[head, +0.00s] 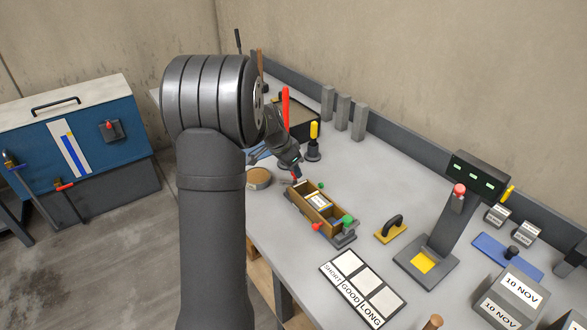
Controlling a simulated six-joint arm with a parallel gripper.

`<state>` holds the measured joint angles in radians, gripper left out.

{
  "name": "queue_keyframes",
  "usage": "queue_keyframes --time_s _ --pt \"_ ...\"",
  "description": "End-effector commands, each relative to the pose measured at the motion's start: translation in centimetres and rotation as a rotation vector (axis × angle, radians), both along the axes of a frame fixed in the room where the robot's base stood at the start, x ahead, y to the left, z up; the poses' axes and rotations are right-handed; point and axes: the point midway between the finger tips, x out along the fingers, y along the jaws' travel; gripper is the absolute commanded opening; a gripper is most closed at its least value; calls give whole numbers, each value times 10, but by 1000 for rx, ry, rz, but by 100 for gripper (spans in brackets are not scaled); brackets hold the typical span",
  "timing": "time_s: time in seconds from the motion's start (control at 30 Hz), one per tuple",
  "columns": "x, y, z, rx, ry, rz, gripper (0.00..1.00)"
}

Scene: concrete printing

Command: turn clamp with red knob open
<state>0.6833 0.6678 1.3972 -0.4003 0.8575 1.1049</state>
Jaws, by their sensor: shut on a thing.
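A brown open-topped mould box (331,220) stands on the grey table with a white labelled piece inside it. A red knob (317,226) shows at its near left corner. A larger green knob (347,221) is at the near right end, and a small green knob (320,185) is at the far right. My gripper (297,178) is low at the box's far end, shut on a clamp part where a small reddish patch shows. The fingers and arm hide most of that clamp, so its turn angle cannot be told.
A round tan-topped tin (258,178) stands left of the box, close to my arm. A yellow float with a black handle (391,229) and a press-like stand (436,255) are to the right. A SHORT/GOOD/LONG board (362,289) lies in front.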

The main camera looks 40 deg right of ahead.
Motion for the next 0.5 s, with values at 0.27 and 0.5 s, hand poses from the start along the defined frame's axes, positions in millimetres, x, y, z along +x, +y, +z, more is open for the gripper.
queue_keyframes --time_s 0.27,0.5 --pt "2 0 0 1 -1 -182 2" --pt "2 0 0 1 1 -264 2"
